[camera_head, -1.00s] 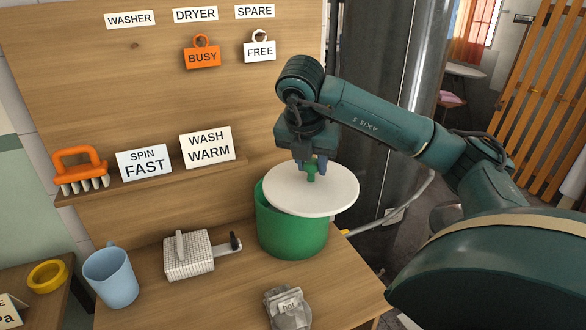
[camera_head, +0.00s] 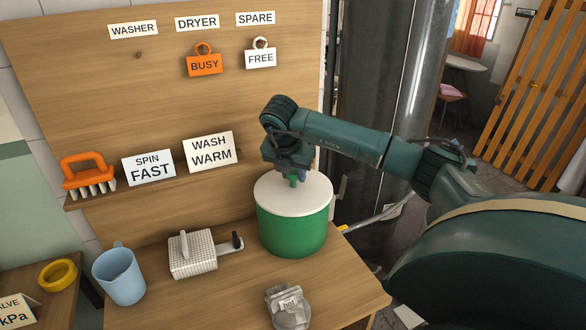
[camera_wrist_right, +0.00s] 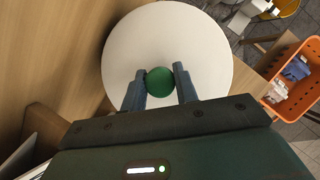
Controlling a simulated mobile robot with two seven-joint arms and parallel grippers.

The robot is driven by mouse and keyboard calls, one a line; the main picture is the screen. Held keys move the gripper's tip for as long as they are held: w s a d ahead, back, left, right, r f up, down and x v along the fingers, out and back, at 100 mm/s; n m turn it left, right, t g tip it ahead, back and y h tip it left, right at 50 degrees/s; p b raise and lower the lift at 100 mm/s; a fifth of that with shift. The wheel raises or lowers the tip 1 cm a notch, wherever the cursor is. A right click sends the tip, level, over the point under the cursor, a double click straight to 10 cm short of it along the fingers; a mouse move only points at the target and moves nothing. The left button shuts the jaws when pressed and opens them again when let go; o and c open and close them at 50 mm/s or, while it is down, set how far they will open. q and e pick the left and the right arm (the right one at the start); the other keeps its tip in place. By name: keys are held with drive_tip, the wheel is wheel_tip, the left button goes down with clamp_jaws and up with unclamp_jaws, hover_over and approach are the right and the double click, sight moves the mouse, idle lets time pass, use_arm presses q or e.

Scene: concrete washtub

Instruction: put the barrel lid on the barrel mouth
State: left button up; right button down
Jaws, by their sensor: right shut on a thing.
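The barrel (camera_head: 292,233) is a green tub standing on the wooden bench. The barrel lid (camera_head: 315,193) is a white disc with a green knob (camera_head: 293,181). The lid lies level over the barrel's top and covers the mouth; no gap shows between lid and rim from here. My right gripper (camera_head: 297,176) is above the lid with its fingers shut on the knob. In the right wrist view the knob (camera_wrist_right: 160,81) sits between the two fingers, with the white lid (camera_wrist_right: 165,45) beneath. My left gripper is not in view.
A blue mug (camera_head: 119,275), a grey gridded block with a handle (camera_head: 193,254) and a grey pouch (camera_head: 288,306) stand on the bench left and front of the barrel. A shelf behind holds an orange brush (camera_head: 88,175) and cards. A dark metal column (camera_head: 375,110) stands right.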

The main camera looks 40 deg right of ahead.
drive_tip(key=shift+f, duration=0.15)
drive_tip(key=c, duration=1.1)
unclamp_jaws()
drive_tip(key=b+v, duration=0.1)
drive_tip(key=v, duration=1.1)
drive_tip(key=shift+a, duration=0.1)
drive_tip(key=shift+s, duration=0.1)
